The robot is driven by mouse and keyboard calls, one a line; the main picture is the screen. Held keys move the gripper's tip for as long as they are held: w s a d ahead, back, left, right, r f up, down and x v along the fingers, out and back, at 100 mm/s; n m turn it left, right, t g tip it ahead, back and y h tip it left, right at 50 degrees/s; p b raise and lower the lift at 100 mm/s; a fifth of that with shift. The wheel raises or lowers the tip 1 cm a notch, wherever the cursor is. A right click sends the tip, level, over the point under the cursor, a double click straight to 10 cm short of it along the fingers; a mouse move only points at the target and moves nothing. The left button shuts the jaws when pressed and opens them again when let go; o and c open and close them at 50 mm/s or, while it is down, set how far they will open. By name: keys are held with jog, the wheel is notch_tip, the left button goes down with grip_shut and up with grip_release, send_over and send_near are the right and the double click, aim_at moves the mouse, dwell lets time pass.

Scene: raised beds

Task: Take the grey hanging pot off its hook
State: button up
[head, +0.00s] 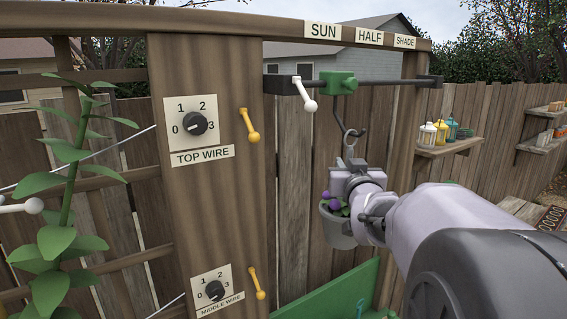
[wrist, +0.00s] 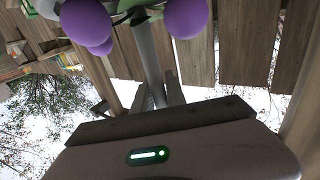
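The grey hanging pot (head: 338,238) with purple flowers hangs below the rail in the head view, partly hidden by my arm. Above it, a dark hook (head: 349,131) hangs from a green slider (head: 343,83) on the rail. My gripper (head: 348,162) is just below the hook, at the height of the pot's hanger. In the wrist view, the purple flowers (wrist: 186,17) are at the top, and a grey hanger rod (wrist: 147,58) runs down to the edge of my gripper.
A wooden post (head: 205,240) with dials and yellow levers stands left of the pot. The dark rail (head: 385,80) runs under the sign labels. A green planter edge (head: 330,290) lies below. A shelf (head: 447,147) with lanterns is at right.

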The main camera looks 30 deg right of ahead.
jog(key=shift+w, duration=0.1)
grip_shut()
jog(key=shift+r, duration=0.25)
dwell(0.9)
jog(key=shift+r+p, duration=0.4)
jog(key=shift+r, duration=0.35)
jog(key=s+p, duration=0.1)
jog(key=s, duration=0.6)
jog(key=shift+s+d, duration=0.3)
dwell(0.5)
